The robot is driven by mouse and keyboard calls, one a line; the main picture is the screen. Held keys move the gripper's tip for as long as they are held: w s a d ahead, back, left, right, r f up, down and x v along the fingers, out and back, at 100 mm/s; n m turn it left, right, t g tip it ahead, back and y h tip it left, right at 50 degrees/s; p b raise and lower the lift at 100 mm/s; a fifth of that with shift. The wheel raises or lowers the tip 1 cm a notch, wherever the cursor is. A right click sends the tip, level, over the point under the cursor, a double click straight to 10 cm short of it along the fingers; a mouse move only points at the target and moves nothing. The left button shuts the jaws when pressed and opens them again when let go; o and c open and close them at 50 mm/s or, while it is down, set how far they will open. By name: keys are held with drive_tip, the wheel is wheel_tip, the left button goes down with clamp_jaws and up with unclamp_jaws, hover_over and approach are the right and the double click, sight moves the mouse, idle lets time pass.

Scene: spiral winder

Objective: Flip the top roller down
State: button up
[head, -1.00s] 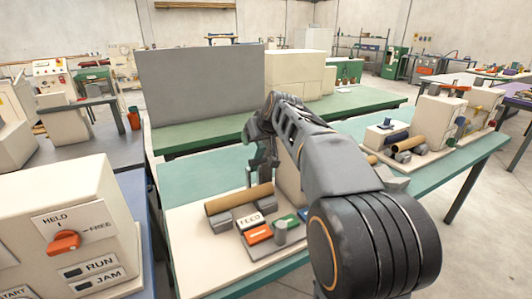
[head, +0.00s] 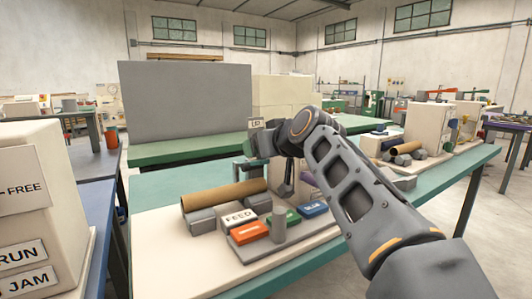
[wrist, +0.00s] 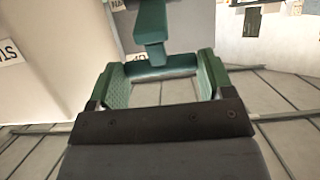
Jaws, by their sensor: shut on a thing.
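The top roller (wrist: 160,73) shows in the wrist view as a short teal cylinder on a green arm (wrist: 152,26) that comes down from the upper edge. My gripper (wrist: 163,66) has its two green-padded fingers at either end of the roller, shut on it. In the head view my gripper (head: 262,142) is at the machine's upright part, beside a small "UP" label (head: 256,123). The roller itself is mostly hidden there by my gripper and arm.
A grey post (head: 279,228) stands in front. A beige HELD/FREE panel box (head: 40,215) is at the left.

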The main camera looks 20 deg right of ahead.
drive_tip(key=shift+s+f+b, duration=0.2)
drive_tip(key=shift+f+b, duration=0.1)
drive_tip(key=shift+f, duration=0.2)
drive_tip(key=shift+s+f+b, duration=0.2)
drive_tip(key=shift+f+b, duration=0.1)
drive_tip(key=shift+f, duration=0.2)
drive_tip(key=o, duration=1.3)
drive_tip(key=shift+d+r, duration=0.1)
drive_tip(key=b+v, duration=0.1)
drive_tip(key=v, duration=1.2)
drive_tip(key=shift+s+r, duration=0.25)
drive_tip(key=shift+s, duration=0.05)
